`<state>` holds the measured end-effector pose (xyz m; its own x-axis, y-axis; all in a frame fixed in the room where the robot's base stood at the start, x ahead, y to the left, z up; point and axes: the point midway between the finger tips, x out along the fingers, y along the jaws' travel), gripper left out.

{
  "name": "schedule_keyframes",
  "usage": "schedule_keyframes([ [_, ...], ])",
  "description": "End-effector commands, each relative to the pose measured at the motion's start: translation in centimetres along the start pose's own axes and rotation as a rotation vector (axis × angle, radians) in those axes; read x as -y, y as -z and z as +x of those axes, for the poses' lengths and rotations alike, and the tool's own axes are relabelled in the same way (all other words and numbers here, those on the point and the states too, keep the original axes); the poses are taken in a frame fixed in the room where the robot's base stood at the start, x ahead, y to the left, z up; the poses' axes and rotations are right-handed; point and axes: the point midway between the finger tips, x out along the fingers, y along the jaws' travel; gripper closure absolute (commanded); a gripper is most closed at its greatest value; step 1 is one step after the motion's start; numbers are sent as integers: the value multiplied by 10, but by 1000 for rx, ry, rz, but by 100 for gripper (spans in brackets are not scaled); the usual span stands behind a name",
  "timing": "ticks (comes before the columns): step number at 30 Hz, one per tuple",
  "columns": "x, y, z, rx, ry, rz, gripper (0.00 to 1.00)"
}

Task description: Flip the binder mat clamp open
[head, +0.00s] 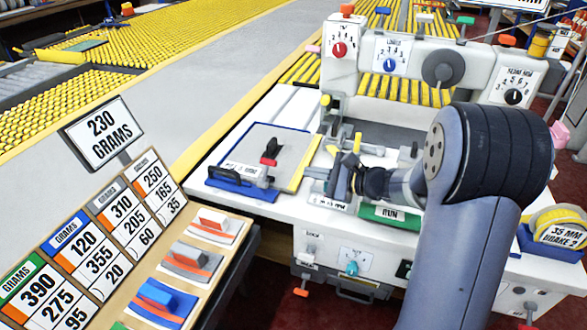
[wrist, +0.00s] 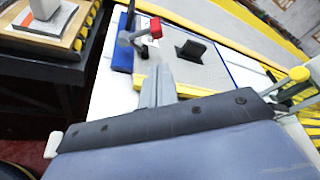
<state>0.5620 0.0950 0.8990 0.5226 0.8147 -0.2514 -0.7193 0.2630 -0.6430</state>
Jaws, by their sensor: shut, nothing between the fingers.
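The clamp shows as a small lever with a red end (head: 268,160) on the binder mat, a grey sheet (head: 290,152) with a blue edge and a yellow strip. The lever also shows in the wrist view (wrist: 153,29), rising beside a blue block (wrist: 122,54); I cannot tell whether the clamp is open or closed. My gripper (head: 308,178) is shut and empty, just right of the clamp. In the wrist view its fingers (wrist: 157,82) point toward the mat, apart from the red-ended lever. My wrist hides the lower part of that view.
The white machine with red (head: 339,49) and blue dials stands behind my arm. A green RUN plate (head: 390,215) lies on the front right of the bench. A slanted number board (head: 85,255) with coloured blocks stands left. A tape roll (head: 558,222) is far right.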

Motion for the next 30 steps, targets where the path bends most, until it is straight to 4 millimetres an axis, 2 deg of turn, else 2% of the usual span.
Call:
schedule_keyframes([
  [9,-2,-1,54,2,-5,0,100],
  [15,-1,0,83,1,-3,0,100],
  [21,-1,0,95,0,-2,0,100],
  [30,-1,0,95,-1,-2,-1,100],
])
